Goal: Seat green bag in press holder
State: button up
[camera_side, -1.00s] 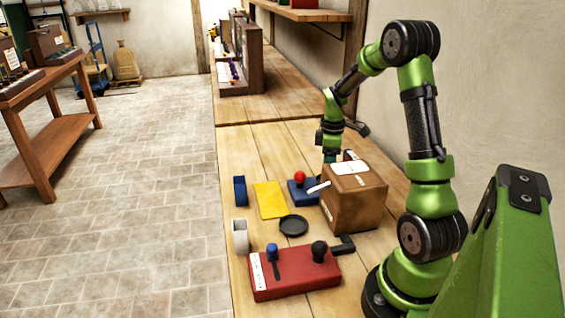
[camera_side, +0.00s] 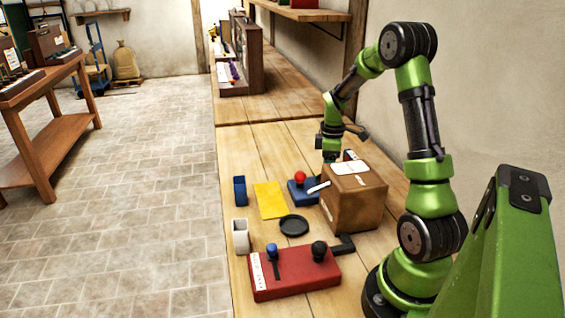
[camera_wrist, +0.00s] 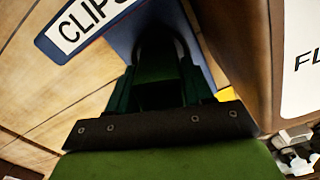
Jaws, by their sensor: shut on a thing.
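My gripper (camera_side: 330,158) is low over the bench, behind the cardboard box in the side view. In the wrist view its jaws (camera_wrist: 158,85) are shut on a dark thing that I cannot identify; most of it is in shadow. I cannot make out a separate green bag in either view. A blue stand with a red ball (camera_side: 301,180) and a red unit with two knobbed levers (camera_side: 295,277) are on the bench; I cannot tell which, if either, is the press holder. A blue thing labelled CLIPS (camera_wrist: 122,35) is just beyond my jaws in the wrist view.
The cardboard box (camera_side: 358,208) stands close to my gripper. A yellow sheet (camera_side: 270,201), a black dish (camera_side: 293,225), a blue roll (camera_side: 239,190) and a white roll (camera_side: 240,237) lie left and front. The bench behind, towards the dark rack (camera_side: 240,65), is mostly clear.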

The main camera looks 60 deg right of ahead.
jog(key=o, duration=0.8)
jog(key=shift+r, duration=5.45)
